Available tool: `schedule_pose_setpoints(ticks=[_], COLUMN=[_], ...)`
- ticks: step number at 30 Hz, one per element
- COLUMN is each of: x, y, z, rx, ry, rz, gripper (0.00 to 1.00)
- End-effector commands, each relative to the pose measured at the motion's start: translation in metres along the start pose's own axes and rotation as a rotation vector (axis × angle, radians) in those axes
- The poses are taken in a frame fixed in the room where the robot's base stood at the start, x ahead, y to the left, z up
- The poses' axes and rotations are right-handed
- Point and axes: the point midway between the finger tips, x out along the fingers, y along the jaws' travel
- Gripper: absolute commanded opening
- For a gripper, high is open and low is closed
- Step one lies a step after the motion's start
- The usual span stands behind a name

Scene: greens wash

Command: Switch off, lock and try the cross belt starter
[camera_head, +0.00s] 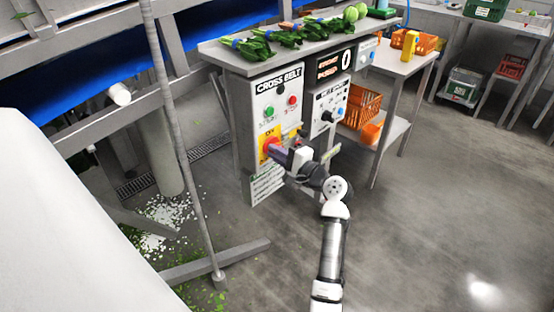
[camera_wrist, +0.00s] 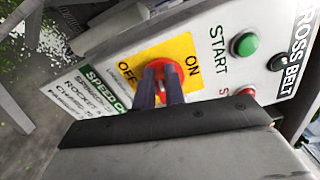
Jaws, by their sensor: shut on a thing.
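The cross belt starter (camera_head: 281,88) is a pale panel under the greens bench. Its red rotary switch (camera_wrist: 172,66) sits on a yellow plate (camera_wrist: 196,52) marked ON and OFF. My gripper (camera_wrist: 160,88) is shut on the switch handle, with its dark purple fingers over it. The fingers hide much of the handle, so I cannot tell which mark it points to. The green START button (camera_wrist: 245,44) and a red button (camera_wrist: 246,92) stand beside the plate. I cannot make out a padlock in either view.
A second control panel (camera_head: 328,104) stands close to the right of the starter, near my wrist. Bunches of greens (camera_head: 256,47) lie on the bench above. A grey post (camera_head: 185,150) rises at left. The floor (camera_head: 430,220) at right is clear.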

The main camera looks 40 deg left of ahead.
Motion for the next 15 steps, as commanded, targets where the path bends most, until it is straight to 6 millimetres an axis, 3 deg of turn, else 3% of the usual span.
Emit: schedule_pose_setpoints(ticks=[15], x=[-0.0004], y=[0.0050], z=[-0.0005], rx=[-0.186], ry=[-0.001], rz=[0.002], gripper=[0.00])
